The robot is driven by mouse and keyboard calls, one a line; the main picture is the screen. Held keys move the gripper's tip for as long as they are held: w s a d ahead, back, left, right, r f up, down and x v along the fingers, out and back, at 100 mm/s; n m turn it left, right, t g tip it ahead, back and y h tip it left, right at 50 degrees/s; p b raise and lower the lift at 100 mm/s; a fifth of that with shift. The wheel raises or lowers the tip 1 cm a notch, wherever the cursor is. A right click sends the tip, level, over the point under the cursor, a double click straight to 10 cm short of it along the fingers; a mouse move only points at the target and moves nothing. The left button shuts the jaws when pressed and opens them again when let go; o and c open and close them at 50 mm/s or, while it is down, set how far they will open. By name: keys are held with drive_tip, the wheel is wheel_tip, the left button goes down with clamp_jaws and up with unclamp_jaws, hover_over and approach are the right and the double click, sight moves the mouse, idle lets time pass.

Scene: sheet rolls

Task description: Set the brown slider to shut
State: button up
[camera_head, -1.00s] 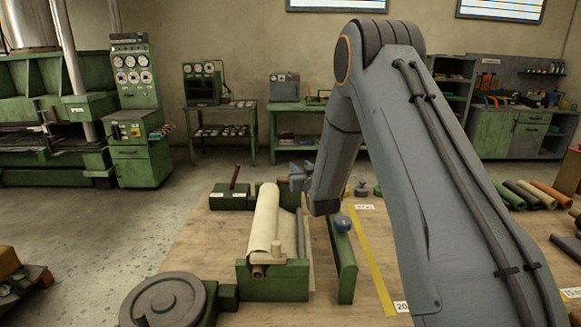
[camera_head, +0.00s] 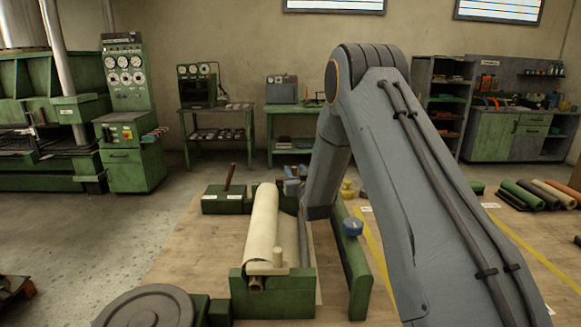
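A brown handle (camera_head: 229,177) stands up, slightly tilted, from a low green box (camera_head: 226,200) on the wooden table; it is the only brown control I can make out, and I cannot tell whether it is the slider. My gripper (camera_head: 292,184) is small and dark blue-grey, behind the upper end of the cream roll and to the right of the handle, apart from it. Its fingers are partly hidden by the roll and my arm, so I cannot tell whether they are open. Nothing is visibly held.
The cream sheet roll (camera_head: 262,226) lies in a green frame (camera_head: 272,295). A blue knob (camera_head: 352,228) tops a green plate to its right. A dark round disc (camera_head: 147,308) sits at front left. Coloured rolls (camera_head: 540,194) lie at the right. My arm covers the middle right.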

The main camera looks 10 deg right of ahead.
drive_tip(key=shift+w+p, duration=0.6)
drive_tip(key=shift+w, duration=2.35)
clamp_jaws()
